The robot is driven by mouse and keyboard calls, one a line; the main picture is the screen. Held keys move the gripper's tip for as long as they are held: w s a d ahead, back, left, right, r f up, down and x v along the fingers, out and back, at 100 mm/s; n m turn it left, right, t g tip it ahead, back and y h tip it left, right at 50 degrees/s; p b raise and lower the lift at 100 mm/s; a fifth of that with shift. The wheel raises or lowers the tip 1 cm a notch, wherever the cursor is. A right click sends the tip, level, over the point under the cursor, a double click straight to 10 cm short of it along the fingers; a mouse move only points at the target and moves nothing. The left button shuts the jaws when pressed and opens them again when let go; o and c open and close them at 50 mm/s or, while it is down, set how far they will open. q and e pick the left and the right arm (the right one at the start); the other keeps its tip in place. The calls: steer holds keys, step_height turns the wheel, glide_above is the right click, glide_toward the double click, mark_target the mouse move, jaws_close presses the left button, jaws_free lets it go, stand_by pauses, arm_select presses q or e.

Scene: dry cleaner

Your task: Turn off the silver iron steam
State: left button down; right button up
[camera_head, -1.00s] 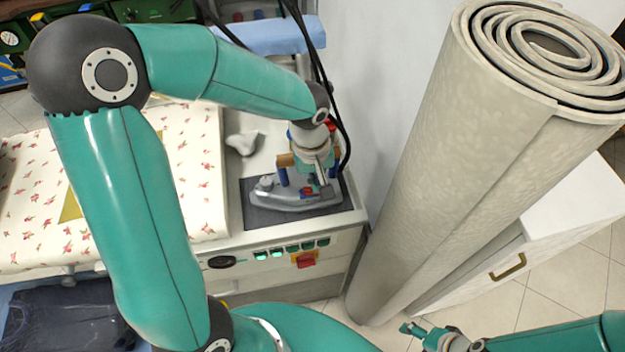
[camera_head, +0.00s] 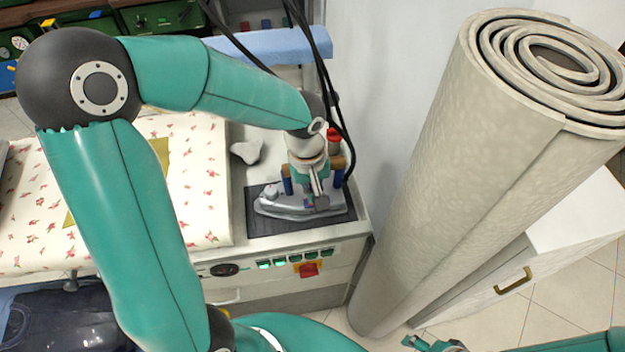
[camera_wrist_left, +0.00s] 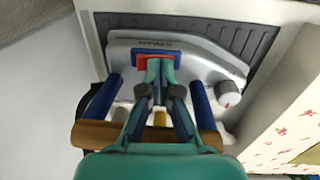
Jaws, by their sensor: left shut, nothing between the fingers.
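The silver iron (camera_head: 282,208) rests flat on a dark ribbed pad (camera_head: 260,228) at the right end of the ironing station. In the left wrist view the iron (camera_wrist_left: 205,62) has a wooden handle (camera_wrist_left: 92,134) on blue posts and a round grey knob (camera_wrist_left: 227,93). My left gripper (camera_head: 320,200) is over the iron. In the left wrist view its closed, empty fingertips (camera_wrist_left: 160,68) are at a small red and blue switch (camera_wrist_left: 140,58) on the iron and partly hide it. My right gripper (camera_head: 425,344) is at the bottom edge, small and partly cut off.
The station's front panel has green lit buttons (camera_head: 296,258) and a red switch on yellow (camera_head: 308,270). Black cables (camera_head: 322,75) hang behind the iron. A flowered ironing board (camera_head: 195,190) lies left. A big rolled carpet (camera_head: 470,180) stands right, beside a white cabinet (camera_head: 580,230).

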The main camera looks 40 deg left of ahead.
arm_select(q)
steer(key=shift+r, duration=0.55)
step_height(320, 180, up, 3)
steer(key=p, duration=0.2)
steer(key=shift+s+a+p, duration=0.1)
steer(key=shift+p, duration=0.2)
step_height(320, 180, up, 10)
steer(key=s+a, duration=0.1)
steer(key=shift+f+b, duration=0.2)
steer(key=shift+b, duration=0.25)
steer(key=d+b, duration=0.1)
steer(key=b, duration=0.5)
steer(key=shift+w+d+r, duration=0.1)
steer(key=shift+w+r, duration=0.05)
steer(key=shift+w, duration=0.25)
